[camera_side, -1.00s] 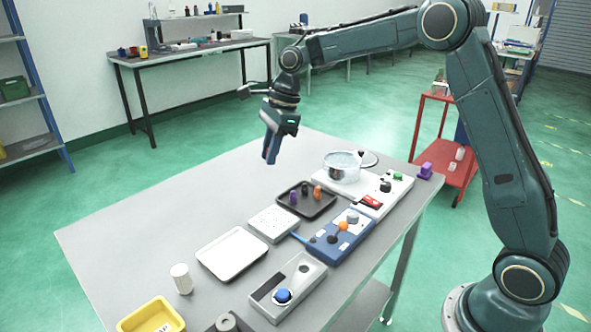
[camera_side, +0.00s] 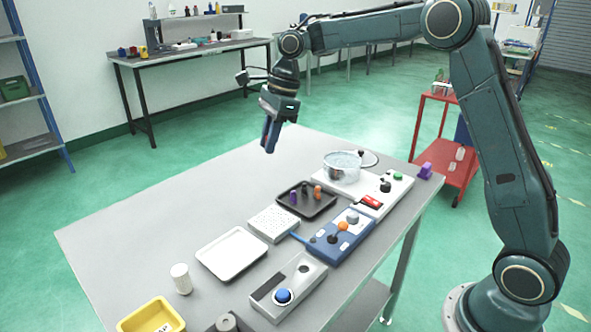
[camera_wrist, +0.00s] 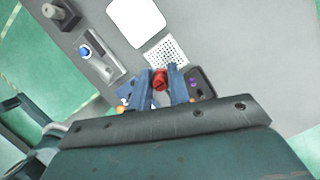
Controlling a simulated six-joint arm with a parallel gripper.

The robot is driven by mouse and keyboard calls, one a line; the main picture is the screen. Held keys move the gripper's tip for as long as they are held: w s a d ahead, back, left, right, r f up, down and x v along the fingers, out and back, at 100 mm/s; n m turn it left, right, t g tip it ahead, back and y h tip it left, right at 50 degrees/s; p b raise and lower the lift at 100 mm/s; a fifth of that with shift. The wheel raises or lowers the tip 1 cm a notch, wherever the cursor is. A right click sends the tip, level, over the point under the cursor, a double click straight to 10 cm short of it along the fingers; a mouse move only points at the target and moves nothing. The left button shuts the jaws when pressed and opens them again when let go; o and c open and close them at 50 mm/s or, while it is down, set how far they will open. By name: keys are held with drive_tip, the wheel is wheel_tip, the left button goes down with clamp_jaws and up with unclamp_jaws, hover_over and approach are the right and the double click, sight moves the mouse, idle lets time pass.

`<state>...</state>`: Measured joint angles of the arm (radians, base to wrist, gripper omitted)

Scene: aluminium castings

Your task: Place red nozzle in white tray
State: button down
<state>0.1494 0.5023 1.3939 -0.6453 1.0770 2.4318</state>
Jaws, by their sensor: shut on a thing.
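My gripper (camera_side: 271,137) hangs above the far part of the grey table, fingers down. In the wrist view my gripper (camera_wrist: 160,82) is shut on the red nozzle (camera_wrist: 160,80), which shows between the two blue fingers. In the side view the fingers hide the nozzle. The white tray (camera_side: 232,253) lies flat and empty on the table, nearer the camera and left of the gripper. It also shows at the top of the wrist view (camera_wrist: 135,18), apart from the gripper.
A white perforated block (camera_side: 273,224) lies between the white tray and a black tray (camera_side: 325,207) holding several small nozzles. A blue box (camera_side: 330,250), a grey fixture with a blue button (camera_side: 283,295), a white cylinder (camera_side: 181,279) and a yellow bin (camera_side: 152,316) stand nearby. The table's left part is clear.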

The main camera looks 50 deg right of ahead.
hover_over(228, 256)
drive_tip(key=f, duration=0.2)
drive_tip(key=shift+s+d+r+n, duration=0.25)
drive_tip(key=shift+d+n, duration=0.05)
drive_tip(key=shift+d, duration=0.15)
drive_tip(key=shift+f, duration=0.15)
wheel_tip(228, 256, down, 20)
drive_tip(key=shift+r, duration=0.15)
idle(0.6)
drive_tip(key=c, duration=1.3)
unclamp_jaws()
